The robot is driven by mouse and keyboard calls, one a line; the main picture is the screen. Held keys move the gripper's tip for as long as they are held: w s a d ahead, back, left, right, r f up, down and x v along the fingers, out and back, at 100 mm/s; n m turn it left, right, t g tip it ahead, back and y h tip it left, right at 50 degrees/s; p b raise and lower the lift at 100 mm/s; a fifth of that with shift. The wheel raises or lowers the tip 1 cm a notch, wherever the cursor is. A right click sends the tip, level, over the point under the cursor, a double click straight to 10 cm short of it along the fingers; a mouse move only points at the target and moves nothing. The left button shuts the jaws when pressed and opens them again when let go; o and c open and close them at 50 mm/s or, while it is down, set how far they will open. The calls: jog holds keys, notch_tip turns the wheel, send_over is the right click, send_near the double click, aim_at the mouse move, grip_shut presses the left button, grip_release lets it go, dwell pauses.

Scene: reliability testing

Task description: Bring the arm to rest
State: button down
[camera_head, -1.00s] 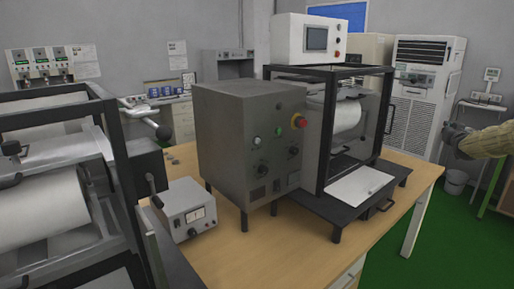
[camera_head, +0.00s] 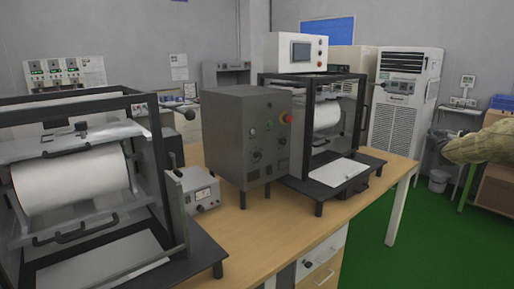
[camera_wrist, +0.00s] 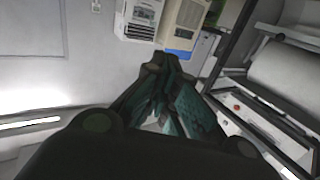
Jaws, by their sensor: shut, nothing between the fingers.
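My arm, in a pale tan sleeve, reaches in from the right edge of the head view, with my gripper (camera_head: 436,140) at its end pointing left. In the wrist view my gripper (camera_wrist: 155,70) is shut and empty, its dark green fingers meeting at the tips. It is held in the air, apart from the table (camera_head: 262,220) and the machines on it.
A framed roller machine (camera_head: 150,165) stands at the left, a grey control box (camera_head: 225,140) in the middle, and another framed roller machine (camera_head: 350,82) behind it. A white cabinet (camera_head: 395,120) and a bucket (camera_head: 438,181) stand beyond.

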jog(key=s+a+f+n+g+y, duration=0.1)
jog(key=a+f+y, duration=0.1)
jog(key=a+f, duration=0.8)
jog(key=a+f+g+y, duration=0.15)
jog(key=a+f, duration=0.55)
jog(key=f, duration=0.7)
jog(key=s+a+f+n+g+y+p, duration=0.1)
jog(key=s+a+f+g, duration=0.1)
jog(key=s+a+f, duration=0.8)
jog(key=s+a+f+g+y, duration=0.1)
jog(key=s+a+f+g, duration=0.2)
jog(key=s+a+f, duration=0.7)
jog(key=s+a+f+g, duration=0.1)
jog(key=s+a+f, duration=0.3)
jog(key=s, duration=0.5)
jog(key=s+a+f+n+g+p, duration=0.1)
jog(key=s+a+f+g, duration=0.15)
jog(key=s+f, duration=0.45)
jog(key=s+a+f+g, duration=0.1)
jog(key=s+a+f, duration=0.3)
jog(key=s, duration=0.6)
jog(key=s+a+r+g, duration=0.1)
jog(key=s+a+g, duration=0.1)
jog(key=s, duration=1.2)
jog(key=s+a+r+g, duration=0.1)
jog(key=s+a+g, duration=0.1)
jog(key=s, duration=1.3)
jog(key=shift+a+r+n+g+p, duration=0.15)
jog(key=shift+a+n+g+p, duration=0.15)
jog(key=shift+a+n, duration=0.15)
